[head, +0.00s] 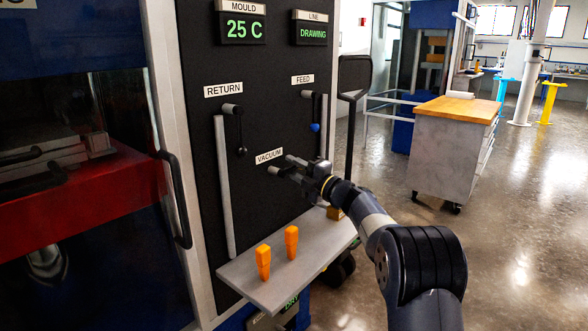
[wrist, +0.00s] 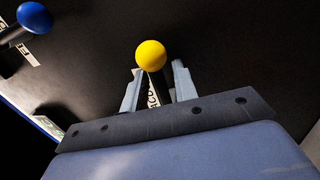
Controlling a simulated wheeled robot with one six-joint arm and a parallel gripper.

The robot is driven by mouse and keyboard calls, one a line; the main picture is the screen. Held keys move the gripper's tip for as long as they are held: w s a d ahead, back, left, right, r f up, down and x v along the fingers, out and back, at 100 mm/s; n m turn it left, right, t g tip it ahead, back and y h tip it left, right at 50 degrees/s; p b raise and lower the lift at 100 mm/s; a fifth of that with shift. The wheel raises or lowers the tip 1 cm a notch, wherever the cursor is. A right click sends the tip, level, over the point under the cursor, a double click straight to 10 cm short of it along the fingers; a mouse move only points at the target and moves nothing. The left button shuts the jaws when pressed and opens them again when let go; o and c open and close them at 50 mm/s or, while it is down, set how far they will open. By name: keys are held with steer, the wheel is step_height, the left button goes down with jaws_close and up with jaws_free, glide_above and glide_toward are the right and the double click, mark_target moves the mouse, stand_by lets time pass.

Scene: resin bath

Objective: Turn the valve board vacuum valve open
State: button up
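The valve board (head: 285,110) is a black upright panel with RETURN, FEED and VACUUM labels. The VACUUM label (head: 268,156) shows just left of my gripper (head: 281,165), which reaches to the board and hides the vacuum valve in the head view. In the wrist view, the valve's yellow ball knob (wrist: 151,56) on a dark lever stands between and just beyond the two fingertips of my gripper (wrist: 156,82). The fingers are apart, one each side of the lever, with small gaps visible. I cannot tell whether either finger touches it.
The feed valve's blue knob (head: 315,127) hangs above right; it also shows in the wrist view (wrist: 35,17). The return valve's black knob (head: 241,151) is at left. A grey shelf (head: 268,287) below holds two orange pieces (head: 291,242). Open floor lies to the right.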

steer(key=v, duration=1)
steer(key=shift+s+d+p, duration=0.25)
steer(key=shift+d+p, duration=0.05)
steer(key=shift+f, duration=0.15)
steer(key=x, duration=1)
steer(key=shift+w+a, duration=0.25)
steer(key=shift+a, duration=0.05)
steer(key=shift+a+b, duration=0.15)
steer(key=shift+b, duration=0.15)
steer(key=shift+f+m+t+h+p, duration=0.3)
steer(key=shift+m+p, duration=0.05)
steer(key=shift+m, duration=0.85)
stand_by(0.4)
